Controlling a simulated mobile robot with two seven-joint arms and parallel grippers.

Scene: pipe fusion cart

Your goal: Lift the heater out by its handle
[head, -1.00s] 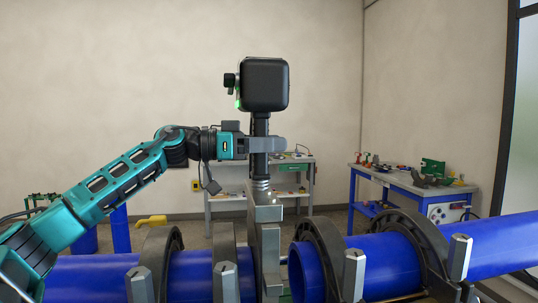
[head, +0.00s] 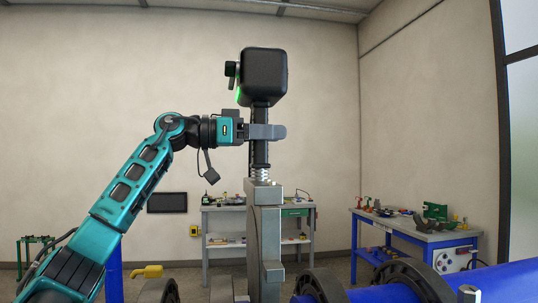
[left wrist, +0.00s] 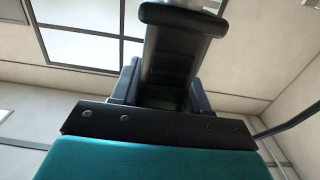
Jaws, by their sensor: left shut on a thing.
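The heater has a black box head (head: 264,77) on top, a dark upright handle (head: 261,153) and a flat grey plate (head: 265,230) below. It stands upright in the head view. My left gripper (head: 266,132) is shut around the handle, just below the head. In the left wrist view the dark handle (left wrist: 170,60) rises between the fingers. The plate's lower end runs out of the bottom of the picture. My right gripper is not in view.
A blue pipe (head: 378,294) with dark clamp rings (head: 415,280) lies at the bottom right. Part of another clamp (head: 158,291) shows at the bottom left. A grey workbench (head: 226,210) and a blue workbench (head: 415,238) stand behind. The space around the heater head is clear.

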